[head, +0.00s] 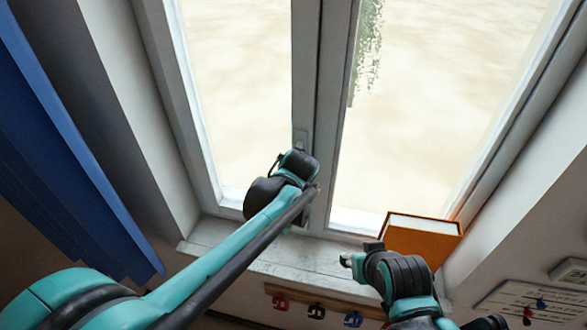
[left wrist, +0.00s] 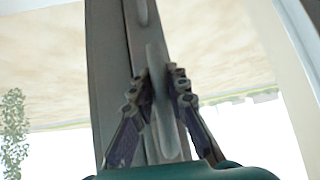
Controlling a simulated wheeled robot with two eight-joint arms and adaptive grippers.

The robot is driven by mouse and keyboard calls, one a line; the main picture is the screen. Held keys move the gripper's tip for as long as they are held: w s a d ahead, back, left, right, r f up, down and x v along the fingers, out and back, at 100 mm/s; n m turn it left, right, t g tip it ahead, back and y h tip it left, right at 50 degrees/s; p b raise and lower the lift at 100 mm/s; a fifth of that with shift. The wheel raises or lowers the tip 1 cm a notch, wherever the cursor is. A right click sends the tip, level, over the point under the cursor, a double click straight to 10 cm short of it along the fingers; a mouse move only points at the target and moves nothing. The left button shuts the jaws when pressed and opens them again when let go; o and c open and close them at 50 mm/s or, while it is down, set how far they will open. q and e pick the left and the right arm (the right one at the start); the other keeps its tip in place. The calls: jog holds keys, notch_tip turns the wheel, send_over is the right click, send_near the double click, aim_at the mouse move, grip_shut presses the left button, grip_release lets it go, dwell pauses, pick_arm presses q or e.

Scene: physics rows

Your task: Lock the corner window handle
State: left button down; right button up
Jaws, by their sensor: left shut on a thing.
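The window handle (left wrist: 155,58) is a pale grey lever on the middle frame where the two window panes meet. In the left wrist view it runs nearly lengthwise along the frame. My left gripper (left wrist: 160,84) is shut on the handle, one finger on each side. In the head view, my left arm reaches up to the middle frame, and its wrist hides most of the handle and the fingers; a small plate (head: 301,139) shows just above. My right gripper (head: 346,261) is low over the sill, away from the handle; its fingers are too small to read.
An orange box-like book (head: 420,238) stands on the right of the stone sill (head: 225,236). Blue curtain (head: 70,150) hangs at the left. Coloured hooks (head: 316,311) are below the sill. A board (head: 530,300) is on the lower right wall.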

pick_arm(q)
jog(key=shift+s+d+f, duration=0.1)
jog(key=shift+s+f, duration=0.05)
jog(key=shift+f, duration=0.1)
pick_arm(e)
jog(key=shift+f, duration=0.1)
pick_arm(q)
jog(key=c, duration=1.5)
grip_release()
jog(key=shift+o, duration=0.2)
jog(key=shift+w+d, duration=0.1)
jog(key=shift+w, duration=0.25)
jog(key=shift+s+r, duration=0.45)
jog(key=shift+s, duration=0.05)
jog(key=v, duration=1)
jog(key=shift+r, duration=0.3)
pick_arm(e)
jog(key=shift+w, duration=0.2)
pick_arm(q)
jog(key=shift+s, duration=0.15)
jog(key=shift+a, duration=0.25)
pick_arm(e)
jog(key=shift+f, duration=0.1)
